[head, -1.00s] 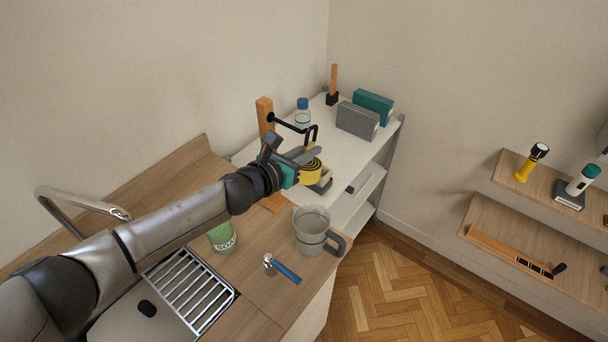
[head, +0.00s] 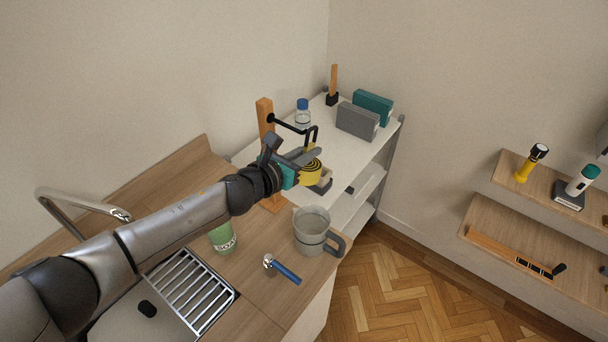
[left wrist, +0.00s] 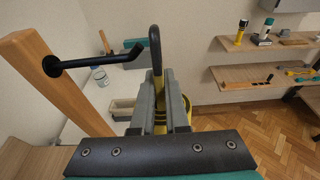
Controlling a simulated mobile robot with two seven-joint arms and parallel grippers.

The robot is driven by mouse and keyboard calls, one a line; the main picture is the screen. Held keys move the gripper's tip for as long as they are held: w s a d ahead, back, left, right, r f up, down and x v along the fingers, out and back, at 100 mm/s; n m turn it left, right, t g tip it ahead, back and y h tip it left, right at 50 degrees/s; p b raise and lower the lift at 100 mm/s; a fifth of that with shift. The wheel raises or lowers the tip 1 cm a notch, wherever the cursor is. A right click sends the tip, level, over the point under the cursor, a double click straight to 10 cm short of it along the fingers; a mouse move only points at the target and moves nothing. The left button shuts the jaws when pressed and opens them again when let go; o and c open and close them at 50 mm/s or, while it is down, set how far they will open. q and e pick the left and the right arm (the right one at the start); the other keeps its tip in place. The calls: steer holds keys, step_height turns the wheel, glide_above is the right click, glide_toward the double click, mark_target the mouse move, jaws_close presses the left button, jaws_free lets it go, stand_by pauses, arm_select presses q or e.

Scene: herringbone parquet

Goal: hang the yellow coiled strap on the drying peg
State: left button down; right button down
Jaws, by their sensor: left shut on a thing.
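The yellow coiled strap (head: 312,174) hangs in my left gripper (head: 306,158), which is shut on it. In the left wrist view, yellow parts of the strap (left wrist: 187,106) show beside and between the fingers (left wrist: 160,88), and its black loop (left wrist: 155,48) stands up past the fingertips. The drying peg is a black rod (left wrist: 95,62) with an upturned tip, fixed to a wooden post (head: 265,117). The loop is just right of the peg tip in the left wrist view, seemingly apart from it. My fingers hide part of the strap. My right gripper is out of view.
A blue-capped bottle (head: 303,116) and grey and teal boxes (head: 357,121) stand on the white shelf behind.

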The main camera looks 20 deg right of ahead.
arm_select(q)
steer(key=shift+w+a+b, duration=0.3)
steer(key=shift+w+a, duration=0.25)
steer(key=shift+w, duration=0.2)
stand_by(0.7)
steer(key=shift+w+a, duration=0.2)
steer(key=shift+w, duration=0.05)
steer(key=shift+w+a+b, duration=0.85)
steer(key=shift+w+a, duration=0.05)
steer(key=shift+w, duration=0.3)
steer(key=shift+w+a+f+b, duration=0.15)
steer(key=shift+f+b, duration=0.05)
steer(key=shift+b, duration=0.1)
stand_by(0.5)
steer(key=shift+w+a+f+b, duration=0.15)
steer(key=shift+w+f+b, duration=0.05)
steer(key=shift+f+b, duration=0.1)
steer(key=shift+r, duration=0.1)
steer(key=shift+w+a+f+b, duration=0.1)
steer(key=shift+w+f+b, duration=0.05)
steer(key=shift+f+b, duration=0.25)
stand_by(1.0)
steer(key=c, duration=0.8)
jaws_free()
steer(key=shift+c, duration=0.2)
